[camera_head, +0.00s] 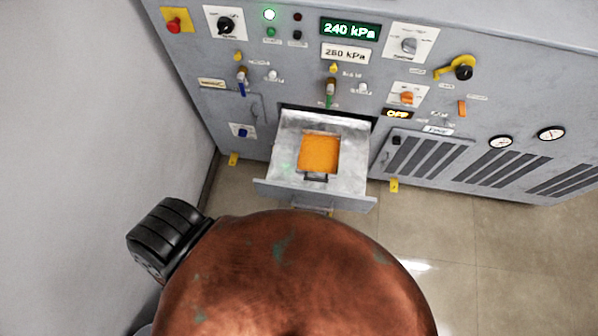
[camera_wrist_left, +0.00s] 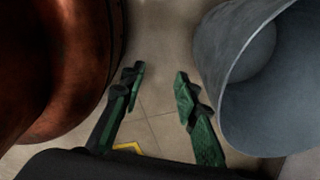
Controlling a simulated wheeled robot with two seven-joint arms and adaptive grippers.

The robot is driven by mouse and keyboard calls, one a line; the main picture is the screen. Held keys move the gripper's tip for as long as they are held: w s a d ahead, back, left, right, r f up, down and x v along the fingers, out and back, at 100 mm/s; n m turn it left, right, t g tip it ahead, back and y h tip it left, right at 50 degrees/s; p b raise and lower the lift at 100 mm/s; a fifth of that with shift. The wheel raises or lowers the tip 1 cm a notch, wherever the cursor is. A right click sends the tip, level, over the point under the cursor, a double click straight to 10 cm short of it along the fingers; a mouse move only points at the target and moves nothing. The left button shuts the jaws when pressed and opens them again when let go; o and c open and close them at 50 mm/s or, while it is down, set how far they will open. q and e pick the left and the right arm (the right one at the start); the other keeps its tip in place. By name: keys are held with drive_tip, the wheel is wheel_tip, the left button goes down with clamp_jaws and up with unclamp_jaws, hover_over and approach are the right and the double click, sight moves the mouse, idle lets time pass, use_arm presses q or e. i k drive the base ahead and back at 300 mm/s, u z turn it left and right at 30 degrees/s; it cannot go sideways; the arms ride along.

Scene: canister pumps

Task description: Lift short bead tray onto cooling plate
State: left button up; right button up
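An open metal drawer (camera_head: 287,145) sticks out of the grey machine. In it lies a square tray-like piece with an orange surface (camera_head: 319,154); whether this is the short bead tray I cannot tell. No thing can be surely made out as the cooling plate. My left gripper (camera_wrist_left: 158,82) has green fingers, spread apart with only tiled floor visible between them. It is away from the drawer in the left wrist view and is not visible in the head view. My right gripper is in neither view.
The grey machine front carries knobs, switches, gauges, a red button (camera_head: 173,22) and a green display (camera_head: 349,29) reading 240 kPa. A plain wall (camera_head: 75,120) stands on the left. Open floor (camera_head: 500,260) lies at the right. A grey rounded body (camera_wrist_left: 265,90) is beside the left gripper.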

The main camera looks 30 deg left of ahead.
sight(319, 152)
drive_tip(key=u, duration=2.1)
drive_tip(key=k, duration=0.8)
drive_tip(key=z, duration=0.85)
